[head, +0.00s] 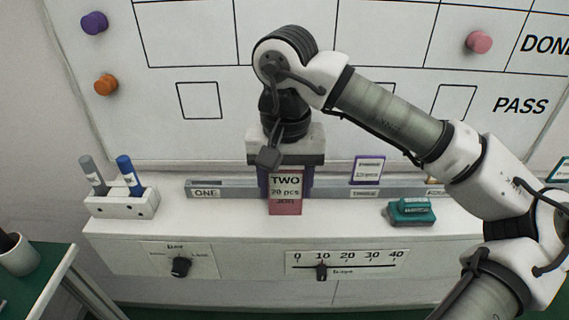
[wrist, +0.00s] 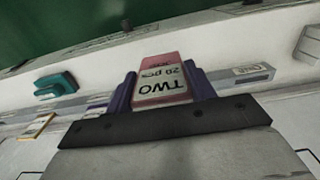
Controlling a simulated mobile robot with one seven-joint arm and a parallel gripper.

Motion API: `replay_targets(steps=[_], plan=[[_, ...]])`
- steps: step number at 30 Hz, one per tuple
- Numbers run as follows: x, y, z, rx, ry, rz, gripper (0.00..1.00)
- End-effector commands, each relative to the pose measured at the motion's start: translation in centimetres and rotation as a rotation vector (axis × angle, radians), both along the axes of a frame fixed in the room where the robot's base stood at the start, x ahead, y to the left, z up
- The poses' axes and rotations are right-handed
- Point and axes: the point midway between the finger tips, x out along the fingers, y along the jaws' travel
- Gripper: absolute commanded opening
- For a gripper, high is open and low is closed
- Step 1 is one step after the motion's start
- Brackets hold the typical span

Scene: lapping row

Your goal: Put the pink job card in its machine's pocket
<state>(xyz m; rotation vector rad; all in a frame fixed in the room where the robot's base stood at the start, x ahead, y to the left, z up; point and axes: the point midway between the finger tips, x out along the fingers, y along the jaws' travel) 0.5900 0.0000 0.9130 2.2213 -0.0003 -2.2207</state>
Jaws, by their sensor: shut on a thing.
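The pink job card (head: 285,206) reads "TWO" and "20 pcs" and hangs upright below my gripper (head: 285,184). My gripper's purple fingers are shut on the card's two sides. In the wrist view the card (wrist: 162,88) shows upside down between the fingers (wrist: 164,92). In the head view the card and gripper cover the middle of the grey pocket rail (head: 235,190). A pocket label "ONE" (head: 207,193) shows to the left, and another, too small to read, to the right. The label behind the card is hidden. I cannot tell whether the card touches the rail.
A purple-edged card (head: 368,169) stands at the rail right of my gripper. A teal item (head: 410,212) lies on the ledge at right. A white holder (head: 122,204) with two markers stands at left. The whiteboard (head: 215,135) rises behind. The ledge between holder and gripper is clear.

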Motion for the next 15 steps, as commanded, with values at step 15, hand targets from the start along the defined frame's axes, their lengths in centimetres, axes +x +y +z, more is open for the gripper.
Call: replay_targets(steps=[15], plan=[[8.3, 0.0, 0.0, 0.000, 0.000, 0.001, 0.32]])
